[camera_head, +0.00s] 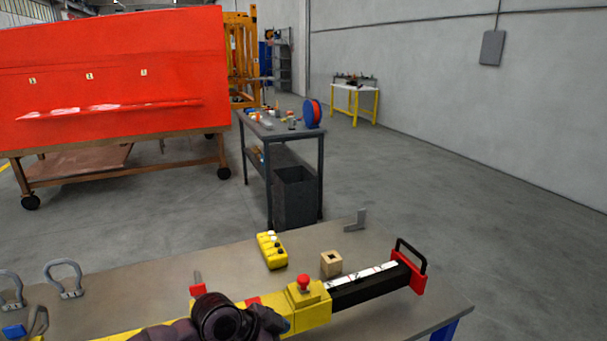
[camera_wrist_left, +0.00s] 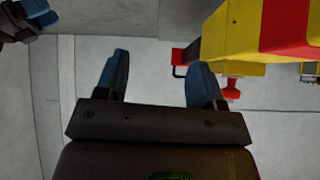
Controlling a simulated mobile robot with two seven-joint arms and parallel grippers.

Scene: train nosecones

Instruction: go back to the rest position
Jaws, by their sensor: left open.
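My left gripper (camera_wrist_left: 160,70) is open in the left wrist view, with its two blue fingers apart and nothing between them. In the head view, its dark arm comes in at the bottom edge, and the gripper (camera_head: 276,321) shows only partly, in front of the long yellow tool (camera_head: 312,312). That tool has a red button and a black bar with a red end handle. It also shows at the top right of the left wrist view (camera_wrist_left: 240,35). Another dark gripper with blue fingers (camera_wrist_left: 38,18), apparently my right, is at the top left there; its opening is unclear.
The workbench (camera_head: 385,318) also holds a yellow block with knobs (camera_head: 271,250), a small wooden cube (camera_head: 331,263), a grey bracket (camera_head: 356,221) and grey clamps (camera_head: 64,280) at left. Behind stand a red nosecone panel (camera_head: 110,75) and a dark side table (camera_head: 283,131). The floor at right is clear.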

